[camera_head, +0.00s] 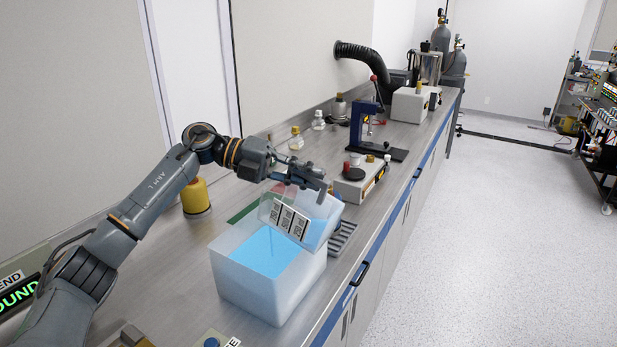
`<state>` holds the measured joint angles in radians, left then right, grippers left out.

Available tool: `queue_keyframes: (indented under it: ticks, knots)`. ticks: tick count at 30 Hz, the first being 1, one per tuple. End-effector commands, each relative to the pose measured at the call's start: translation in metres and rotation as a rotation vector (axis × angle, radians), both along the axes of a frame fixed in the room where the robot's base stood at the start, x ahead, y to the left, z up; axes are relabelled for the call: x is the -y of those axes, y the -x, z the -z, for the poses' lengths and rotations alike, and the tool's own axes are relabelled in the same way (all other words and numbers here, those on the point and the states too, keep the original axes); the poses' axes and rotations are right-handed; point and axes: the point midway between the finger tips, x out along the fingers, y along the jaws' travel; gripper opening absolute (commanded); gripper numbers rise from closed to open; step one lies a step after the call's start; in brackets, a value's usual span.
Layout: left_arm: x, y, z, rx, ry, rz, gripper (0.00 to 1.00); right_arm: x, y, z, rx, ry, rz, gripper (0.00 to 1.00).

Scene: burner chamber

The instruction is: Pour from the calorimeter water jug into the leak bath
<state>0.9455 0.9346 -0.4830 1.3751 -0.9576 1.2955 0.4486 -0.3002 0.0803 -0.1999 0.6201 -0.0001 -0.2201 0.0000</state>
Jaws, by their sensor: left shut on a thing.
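The calorimeter water jug (313,231) is a clear vessel with black-and-white code labels and blue water in it. It is tilted over the far right part of the leak bath. The leak bath (262,293) is a translucent white box on the bench, holding light-blue water. My left gripper (306,178) is shut on the jug at its upper edge, above the bath. The fingertips' exact contact is partly hidden. My right gripper is not in view.
A yellow container (196,197) stands left of the bath, behind my left arm. A white device with a dark disc (357,182) and a blue press (364,122) stand beyond the jug. A grey ribbed tray (343,237) lies right of the bath, near the bench's front edge.

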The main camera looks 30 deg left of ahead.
Motion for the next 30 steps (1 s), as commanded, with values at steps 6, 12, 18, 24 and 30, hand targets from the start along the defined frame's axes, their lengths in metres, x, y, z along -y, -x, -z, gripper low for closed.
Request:
queue_keyframes:
  ticks: [6,12,18,24,30]
  knots:
    - [-0.004,-0.001,0.002,-0.002,0.025,-0.001,0.00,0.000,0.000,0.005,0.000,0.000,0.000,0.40]
    - [-0.010,-0.001,0.006,-0.007,0.075,-0.001,0.00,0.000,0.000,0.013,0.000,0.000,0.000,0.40]
    - [-0.014,-0.002,0.004,-0.007,0.101,-0.001,0.00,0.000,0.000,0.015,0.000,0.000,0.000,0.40]
    - [-0.014,-0.002,0.004,-0.007,0.100,-0.001,0.00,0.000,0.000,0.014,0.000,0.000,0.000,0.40]
    - [-0.016,-0.002,0.006,-0.009,0.116,-0.001,0.00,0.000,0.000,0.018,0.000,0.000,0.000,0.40]
